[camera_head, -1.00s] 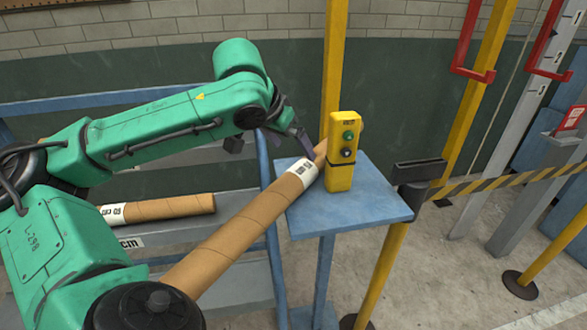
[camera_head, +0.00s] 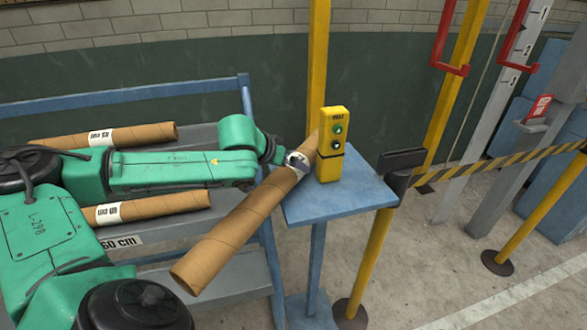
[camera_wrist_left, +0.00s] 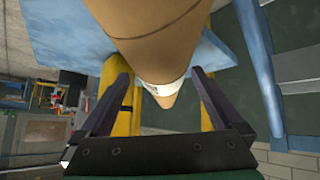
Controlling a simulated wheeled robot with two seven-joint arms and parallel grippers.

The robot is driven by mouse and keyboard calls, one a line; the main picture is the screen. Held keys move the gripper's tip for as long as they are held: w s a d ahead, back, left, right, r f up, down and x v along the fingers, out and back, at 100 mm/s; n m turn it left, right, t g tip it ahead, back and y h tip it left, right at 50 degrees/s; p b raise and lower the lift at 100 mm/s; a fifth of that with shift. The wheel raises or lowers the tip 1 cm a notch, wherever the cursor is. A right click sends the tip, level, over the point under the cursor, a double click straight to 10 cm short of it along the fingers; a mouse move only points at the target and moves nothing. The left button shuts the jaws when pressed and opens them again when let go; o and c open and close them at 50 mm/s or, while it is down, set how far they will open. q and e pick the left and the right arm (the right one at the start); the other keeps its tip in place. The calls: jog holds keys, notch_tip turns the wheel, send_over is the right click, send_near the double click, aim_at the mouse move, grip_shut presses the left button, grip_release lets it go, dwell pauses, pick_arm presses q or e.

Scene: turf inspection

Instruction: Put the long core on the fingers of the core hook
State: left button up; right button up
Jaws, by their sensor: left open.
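The long core (camera_head: 245,222) is a brown cardboard tube with a white label, slanting from the lower middle up to the blue stand in the head view. What supports it is unclear. In the left wrist view the core (camera_wrist_left: 155,40) runs between the open fingers of my left gripper (camera_wrist_left: 158,72), with gaps at both sides. In the head view my left gripper (camera_head: 285,160) is at the core's labelled upper part, its fingers partly hidden. Two red hook-shaped fingers (camera_head: 452,68), apparently the core hook, hang at the upper right. My right gripper is out of view.
A yellow button box (camera_head: 331,150) stands on the blue stand (camera_head: 345,195), close to the core's upper end. Shorter cores (camera_head: 150,207) lie on the shelf rack (camera_head: 225,278) at left. A striped barrier (camera_head: 500,165) crosses in front of the hook's posts.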

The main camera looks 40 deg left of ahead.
pick_arm(q)
jog(key=shift+x, duration=1.15)
jog(key=shift+s+r, duration=0.1)
jog(key=shift+r, duration=0.05)
jog(key=c, duration=1.6)
jog(key=shift+a, duration=0.1)
